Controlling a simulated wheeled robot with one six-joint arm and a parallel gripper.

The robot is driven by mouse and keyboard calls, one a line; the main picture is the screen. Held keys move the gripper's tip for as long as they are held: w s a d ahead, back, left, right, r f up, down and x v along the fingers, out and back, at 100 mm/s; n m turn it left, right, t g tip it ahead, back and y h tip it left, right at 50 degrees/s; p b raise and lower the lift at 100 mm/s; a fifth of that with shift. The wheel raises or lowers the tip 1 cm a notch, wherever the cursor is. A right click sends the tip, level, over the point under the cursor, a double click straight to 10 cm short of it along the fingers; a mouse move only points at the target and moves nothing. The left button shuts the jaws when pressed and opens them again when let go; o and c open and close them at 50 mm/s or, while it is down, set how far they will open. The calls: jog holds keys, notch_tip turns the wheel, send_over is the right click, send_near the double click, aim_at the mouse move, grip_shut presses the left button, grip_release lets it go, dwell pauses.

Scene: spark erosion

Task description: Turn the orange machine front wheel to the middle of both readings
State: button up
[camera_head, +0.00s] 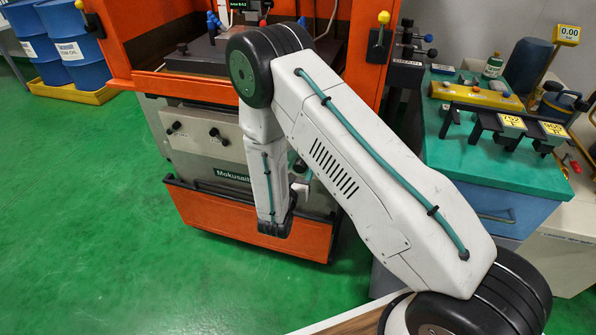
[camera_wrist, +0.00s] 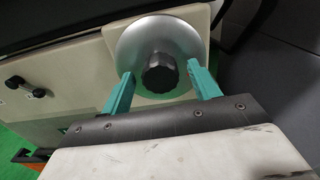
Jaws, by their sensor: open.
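The orange machine (camera_head: 250,221) stands ahead with a beige front panel. In the wrist view its front wheel (camera_wrist: 150,36) is a silver disc with a ribbed black knob (camera_wrist: 160,73) at its centre. My gripper (camera_wrist: 158,76) is open, with one teal finger on each side of the knob. The fingertips overlap the lower rim of the disc in the picture; I cannot tell whether they touch it. In the head view my arm hides most of the wheel area. No wheel mark or pointer can be made out.
A green-topped bench (camera_head: 490,160) stands right of the machine. It bears a black rack with two yellow labels (camera_head: 511,120) showing numbers. A yellow display (camera_head: 568,34) reading 0.00 stands behind. Blue drums (camera_head: 75,50) stand at back left. The green floor at left is clear.

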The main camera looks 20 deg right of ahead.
jog(key=c, duration=1)
jog(key=shift+o, duration=0.2)
jog(key=shift+n, duration=0.8)
jog(key=o, duration=1)
jog(key=shift+c, duration=0.2)
jog(key=v, duration=0.7)
jog(key=shift+s+a, duration=0.2)
jog(key=shift+s, duration=0.15)
